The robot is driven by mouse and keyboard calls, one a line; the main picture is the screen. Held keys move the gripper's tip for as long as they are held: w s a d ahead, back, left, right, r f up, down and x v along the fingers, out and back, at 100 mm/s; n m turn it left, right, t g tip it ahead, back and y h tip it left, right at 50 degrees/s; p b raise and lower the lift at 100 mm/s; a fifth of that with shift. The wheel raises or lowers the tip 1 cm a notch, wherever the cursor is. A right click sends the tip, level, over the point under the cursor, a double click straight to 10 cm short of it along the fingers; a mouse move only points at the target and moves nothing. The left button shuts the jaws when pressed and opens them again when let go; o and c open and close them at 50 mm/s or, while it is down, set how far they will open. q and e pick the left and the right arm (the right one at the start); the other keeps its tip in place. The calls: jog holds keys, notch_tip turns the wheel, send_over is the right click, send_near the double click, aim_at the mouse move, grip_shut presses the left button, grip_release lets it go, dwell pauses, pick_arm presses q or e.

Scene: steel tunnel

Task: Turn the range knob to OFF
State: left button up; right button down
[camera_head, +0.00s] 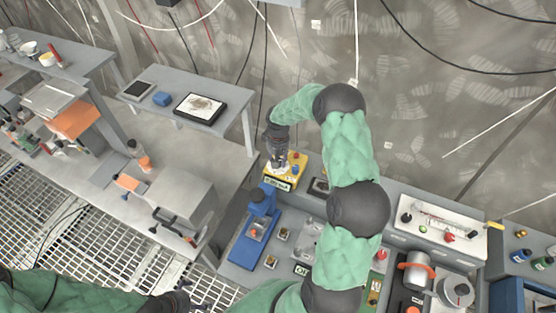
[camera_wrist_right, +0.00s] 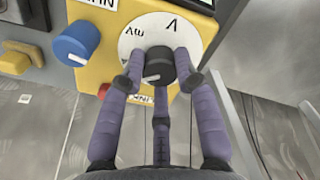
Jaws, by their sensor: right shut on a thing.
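The range knob (camera_wrist_right: 159,65) is dark grey and sits on a white round dial (camera_wrist_right: 190,35) with "mV" and "V" marks, seen upside down. A short pale line shows on the knob's near side; I cannot see an OFF mark. The dial is on a yellow meter box (camera_wrist_right: 97,72), which also shows in the head view (camera_head: 282,184) on the bench. My right gripper (camera_wrist_right: 160,82) is shut on the knob, its fingers around it from the near side. In the head view it (camera_head: 278,163) reaches down over the box. My left gripper (camera_head: 190,301) is low at the left, partly cut off, its fingers unclear.
A blue knob (camera_wrist_right: 77,43) sits on the meter box beside the dial. A blue stand (camera_head: 255,225) is in front of the box on the bench. A white panel (camera_head: 437,225) with coloured knobs stands to the right. My right arm hides part of the bench.

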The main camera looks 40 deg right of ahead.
jog(key=n+b, duration=0.1)
jog(key=n, duration=0.4)
jog(key=shift+s+f, duration=0.1)
jog(key=shift+s, duration=0.05)
jog(key=n, duration=0.5)
jog(key=shift+n, duration=0.4)
jog(key=c, duration=0.9)
grip_release()
jog(key=shift+d, duration=0.15)
jog(key=shift+r, duration=0.4)
notch_tip(320, 180, up, 11)
jog(key=shift+r, duration=0.15)
